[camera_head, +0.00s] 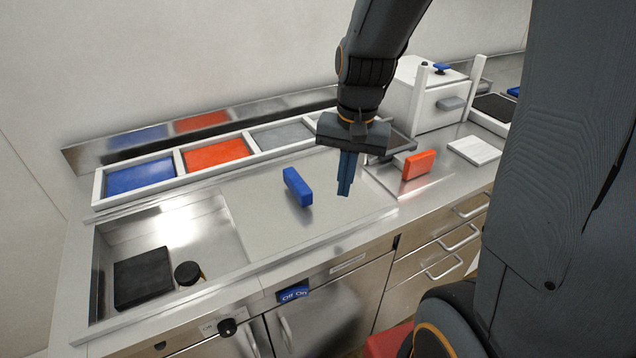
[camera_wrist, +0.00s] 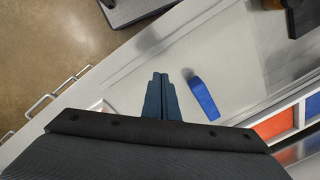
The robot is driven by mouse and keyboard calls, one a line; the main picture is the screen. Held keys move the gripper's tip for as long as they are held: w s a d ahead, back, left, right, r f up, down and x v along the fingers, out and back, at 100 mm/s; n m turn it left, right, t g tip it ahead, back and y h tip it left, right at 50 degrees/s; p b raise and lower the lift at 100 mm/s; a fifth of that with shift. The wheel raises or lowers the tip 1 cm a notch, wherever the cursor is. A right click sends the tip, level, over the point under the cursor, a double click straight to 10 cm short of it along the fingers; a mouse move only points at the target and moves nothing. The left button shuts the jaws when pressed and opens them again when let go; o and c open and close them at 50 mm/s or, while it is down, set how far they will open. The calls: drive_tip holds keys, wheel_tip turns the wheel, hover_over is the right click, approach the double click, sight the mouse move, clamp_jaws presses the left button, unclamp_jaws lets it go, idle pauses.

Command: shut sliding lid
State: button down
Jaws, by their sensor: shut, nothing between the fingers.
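The sliding lid (camera_head: 268,222) is a flat steel panel covering the right part of a sunken basin (camera_head: 200,235); the left part is open. An upright blue handle (camera_head: 297,187) stands on the lid. The handle also shows in the wrist view (camera_wrist: 203,98), right of my fingertips. My gripper (camera_head: 345,193) is shut and empty, pointing down above the right part of the lid. In the head view it is to the right of the handle, with a gap between them. Its closed fingers show in the wrist view (camera_wrist: 160,78). The exact fingertip height is hard to tell.
A black block (camera_head: 142,277) and a small dark round thing (camera_head: 188,273) lie in the open basin. A row of trays (camera_head: 180,162) runs behind. An orange upright piece (camera_head: 418,164) and a white box (camera_head: 425,95) stand to the right.

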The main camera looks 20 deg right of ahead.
drive_tip(key=w+d+r+m+g+y, duration=0.1)
drive_tip(key=w+d+r+m+y, duration=0.15)
drive_tip(key=w+m, duration=0.75)
drive_tip(key=p, duration=0.2)
approach(316, 200)
drive_tip(key=f, duration=0.1)
drive_tip(key=d+f, duration=0.1)
drive_tip(key=f, duration=0.1)
drive_tip(key=d+f, duration=0.1)
drive_tip(key=f, duration=0.1)
drive_tip(key=shift+w+d+f, duration=0.1)
drive_tip(key=shift+w+f, duration=0.05)
drive_tip(key=a, duration=0.1)
drive_tip(key=a+p, duration=0.1)
drive_tip(key=a, duration=0.1)
drive_tip(key=shift+s+f, duration=0.1)
drive_tip(key=shift+s, duration=0.2)
drive_tip(key=shift+a+p, duration=0.3)
drive_tip(key=shift+a, duration=0.2)
drive_tip(key=shift+f, duration=0.1)
